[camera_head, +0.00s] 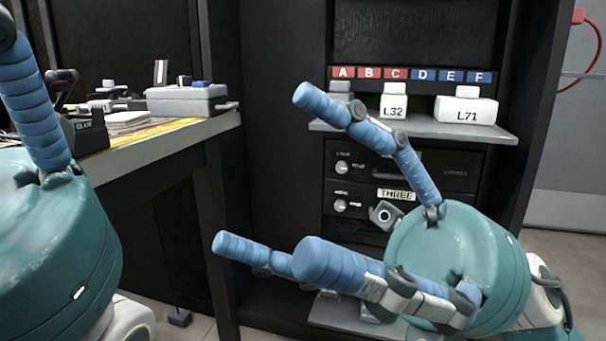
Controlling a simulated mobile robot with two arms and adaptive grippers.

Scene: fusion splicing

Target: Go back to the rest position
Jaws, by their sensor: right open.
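My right gripper (285,172) shows at the centre right, its blue fingers spread wide and pointing left. It is open and nothing is between the fingers. It is in front of the black rack (272,130). My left gripper (38,105) is at the left edge with its teal body and one blue finger in view. Its other fingers are outside the picture, so its opening cannot be told.
A table (225,124) at the left holds a grey device (180,101) and small items. Knobs (341,167) sit below. A red cable (598,50) hangs at the right.

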